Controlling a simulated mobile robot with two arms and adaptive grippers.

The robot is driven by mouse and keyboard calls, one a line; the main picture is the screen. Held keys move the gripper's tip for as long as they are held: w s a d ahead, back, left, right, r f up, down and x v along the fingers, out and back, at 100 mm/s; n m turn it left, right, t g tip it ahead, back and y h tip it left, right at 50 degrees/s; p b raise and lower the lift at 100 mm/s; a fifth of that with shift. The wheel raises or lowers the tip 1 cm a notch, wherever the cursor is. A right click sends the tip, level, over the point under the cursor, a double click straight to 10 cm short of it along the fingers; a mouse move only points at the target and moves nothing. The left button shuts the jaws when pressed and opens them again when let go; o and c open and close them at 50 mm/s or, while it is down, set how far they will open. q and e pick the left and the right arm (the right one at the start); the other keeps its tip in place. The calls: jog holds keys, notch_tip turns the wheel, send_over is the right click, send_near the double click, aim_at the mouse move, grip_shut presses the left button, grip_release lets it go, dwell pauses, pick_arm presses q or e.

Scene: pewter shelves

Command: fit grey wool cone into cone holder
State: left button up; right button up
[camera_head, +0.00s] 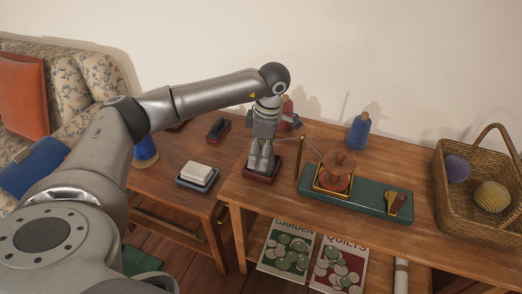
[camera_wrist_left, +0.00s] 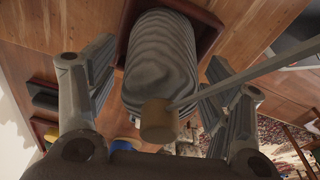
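The grey wool cone (camera_wrist_left: 160,70) stands in a dark red square holder (camera_wrist_left: 205,22) in the left wrist view, its wooden tip (camera_wrist_left: 159,120) toward the camera. In the head view my left gripper (camera_head: 262,166) points down over the dark red holder (camera_head: 275,176) on the wooden table and hides most of the cone. Its fingers (camera_wrist_left: 158,88) stand on both sides of the cone, with narrow gaps showing, so it looks open around it. Whether the cone is fully seated cannot be told. My right gripper is not in view.
Right of the holder is a green board (camera_head: 368,199) with a copper-coloured winder (camera_head: 336,172); its thin rod reaches toward the cone. A blue cone (camera_head: 358,132) and red cone (camera_head: 286,112) stand behind. A wicker basket (camera_head: 447,215) is at right, a white block (camera_head: 198,173) at left.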

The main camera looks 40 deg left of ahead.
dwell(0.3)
pick_arm(q)
jog(key=shift+r, duration=0.2)
jog(key=r, duration=0.4)
jog(key=d+r+p, duration=0.1)
jog(key=r, duration=0.3)
jog(key=r+p, duration=0.1)
jog(key=r, duration=0.2)
jog(key=shift+w+d+r, duration=0.2)
jog(key=shift+w+r, duration=0.1)
jog(key=shift+r, duration=0.1)
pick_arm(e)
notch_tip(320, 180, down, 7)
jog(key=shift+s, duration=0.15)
